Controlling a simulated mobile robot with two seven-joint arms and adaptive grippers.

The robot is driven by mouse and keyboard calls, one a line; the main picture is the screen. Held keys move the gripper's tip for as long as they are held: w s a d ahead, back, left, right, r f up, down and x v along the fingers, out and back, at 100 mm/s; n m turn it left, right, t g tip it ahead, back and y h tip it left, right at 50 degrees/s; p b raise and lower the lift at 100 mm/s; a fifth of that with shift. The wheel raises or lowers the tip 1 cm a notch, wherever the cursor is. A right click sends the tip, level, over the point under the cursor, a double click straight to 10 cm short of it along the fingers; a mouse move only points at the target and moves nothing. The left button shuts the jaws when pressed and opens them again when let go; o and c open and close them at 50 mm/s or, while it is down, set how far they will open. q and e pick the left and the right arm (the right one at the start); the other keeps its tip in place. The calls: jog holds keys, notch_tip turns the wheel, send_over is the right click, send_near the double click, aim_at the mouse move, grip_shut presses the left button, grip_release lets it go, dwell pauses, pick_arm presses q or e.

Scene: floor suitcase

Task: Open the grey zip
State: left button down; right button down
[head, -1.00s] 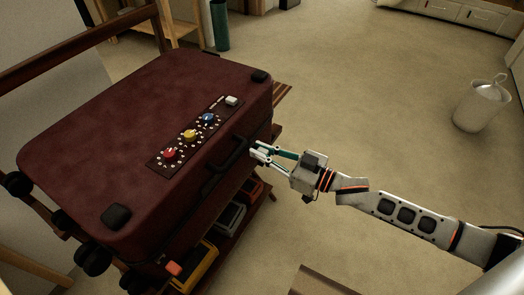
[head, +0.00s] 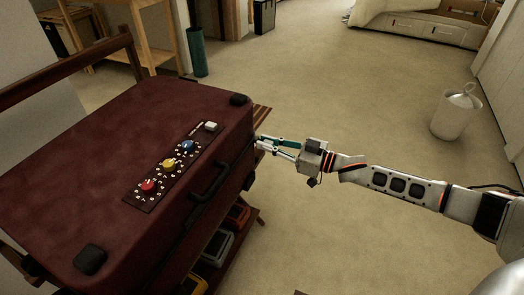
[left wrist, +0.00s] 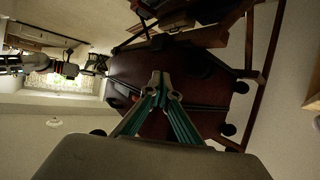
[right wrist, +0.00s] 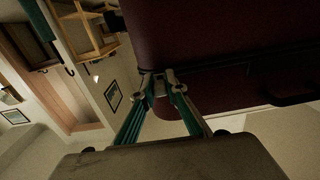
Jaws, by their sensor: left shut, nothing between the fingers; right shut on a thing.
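The dark red suitcase (head: 100,140) lies flat on a wooden rack, with a dial panel (head: 172,165) on top and a black handle (head: 208,182) on its near right side. My right gripper (head: 261,143) is at that side, near the far right corner. In the right wrist view its fingertips (right wrist: 159,80) are shut at the dark seam of the suitcase (right wrist: 210,40). The grey zip is between them and mostly hidden. My left gripper (left wrist: 160,80) is shut and empty in the left wrist view, pointing toward the suitcase (left wrist: 125,72); it is outside the head view.
Several tool cases, one grey (head: 216,246), sit on the shelf under the suitcase. A white lidded bin (head: 456,115) stands on the floor at the right, and a green cylinder (head: 197,52) stands behind the suitcase.

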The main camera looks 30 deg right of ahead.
jog(key=shift+w+d, duration=0.15)
jog(key=shift+d, duration=0.15)
jog(key=c, duration=2)
grip_release()
jog(key=shift+w, duration=0.1)
jog(key=shift+a, duration=0.1)
jog(key=shift+s, duration=0.25)
jog(key=v, duration=1.1)
jog(key=shift+s+d, duration=0.2)
jog(key=shift+d, duration=0.15)
